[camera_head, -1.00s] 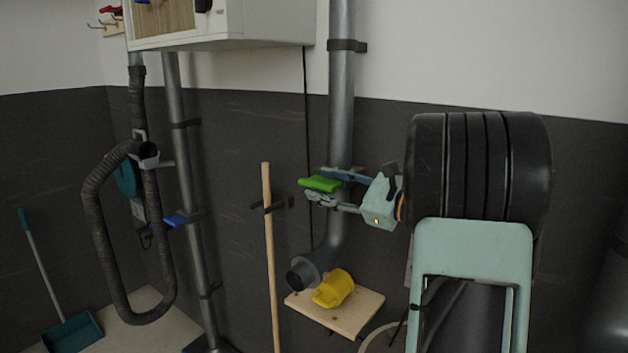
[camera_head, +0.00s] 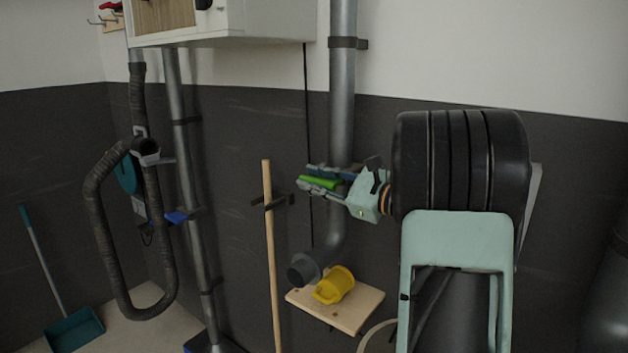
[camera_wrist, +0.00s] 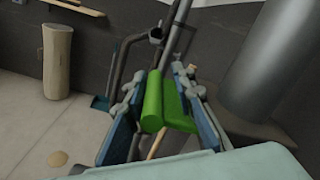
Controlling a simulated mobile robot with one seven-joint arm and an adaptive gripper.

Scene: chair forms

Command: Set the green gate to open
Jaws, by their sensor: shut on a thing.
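The green gate (camera_head: 319,183) is a bright green handle-like piece at the grey vertical pipe (camera_head: 342,110). My gripper (camera_head: 318,181) has its fingers on both sides of the green gate and is shut on it. In the wrist view the green gate (camera_wrist: 165,102) shows as a rounded bar with a flatter part beside it, between the blue-padded fingers of my gripper (camera_wrist: 160,115). The fingers and the pipe hide part of the gate, and I cannot tell from these views how far it is set.
A second pipe with a blue gate (camera_head: 178,217) and a looped hose (camera_head: 95,230) are further left. A white cabinet (camera_head: 270,25) hangs above.

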